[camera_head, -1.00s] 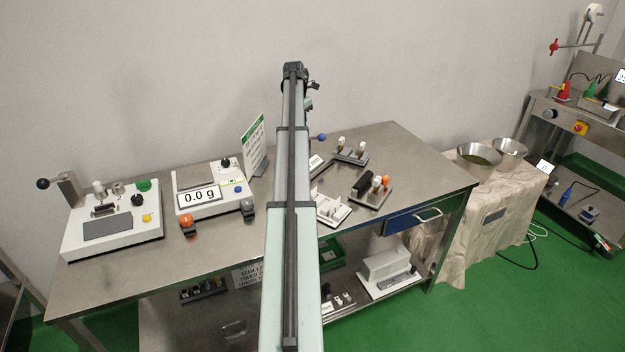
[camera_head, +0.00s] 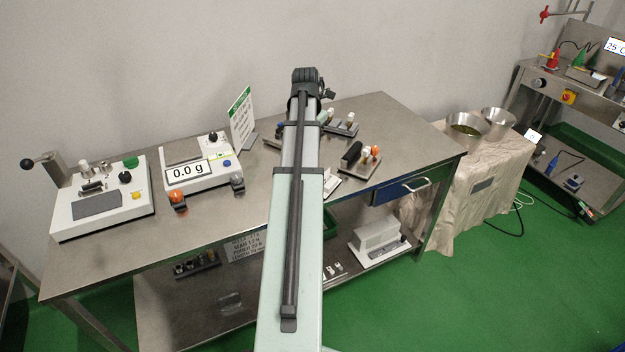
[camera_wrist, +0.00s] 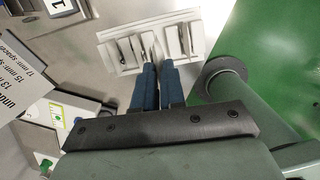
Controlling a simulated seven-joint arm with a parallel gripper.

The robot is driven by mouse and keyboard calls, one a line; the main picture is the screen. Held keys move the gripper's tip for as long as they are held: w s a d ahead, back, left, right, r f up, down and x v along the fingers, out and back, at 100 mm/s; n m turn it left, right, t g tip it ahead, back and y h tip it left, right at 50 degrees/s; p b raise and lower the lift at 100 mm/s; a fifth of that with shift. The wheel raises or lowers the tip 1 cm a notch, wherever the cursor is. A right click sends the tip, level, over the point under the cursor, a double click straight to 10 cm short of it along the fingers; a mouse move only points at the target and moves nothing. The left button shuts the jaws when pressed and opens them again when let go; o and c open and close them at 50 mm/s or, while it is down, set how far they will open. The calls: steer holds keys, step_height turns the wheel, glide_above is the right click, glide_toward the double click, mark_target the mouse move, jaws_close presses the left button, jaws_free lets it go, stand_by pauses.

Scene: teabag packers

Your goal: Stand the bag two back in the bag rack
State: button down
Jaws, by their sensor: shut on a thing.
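The white bag rack (camera_wrist: 112,40) lies ahead of my fingertips in the wrist view, with thin upright pieces standing in it. Part of it shows beside my arm in the camera_head view (camera_head: 332,183). My gripper (camera_wrist: 157,66), with two blue fingers, is at the near edge of the rack. It is shut on a thin pale piece (camera_wrist: 153,48), which I take for bag two; it is mostly hidden by the fingers and is hard to tell from the rack's dividers. I cannot tell whether it is seated in a slot. In the camera_head view my arm hides the gripper.
The scale (camera_head: 200,170) reading 0.0 g and a white machine with a lever (camera_head: 100,205) stand on the left of the steel table (camera_head: 400,130). Holders with small bottles (camera_head: 362,165) stand right of my arm. A sign (camera_head: 241,117) stands behind the scale.

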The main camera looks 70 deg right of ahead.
steer(key=shift+f, duration=5)
steer(key=shift+f, duration=0.1)
steer(key=c, duration=1.2)
jaws_free()
steer(key=r, duration=0.4)
steer(key=a+r, duration=0.1)
steer(key=r, duration=0.7)
steer(key=shift+w+a, duration=0.25)
steer(key=shift+a, duration=0.1)
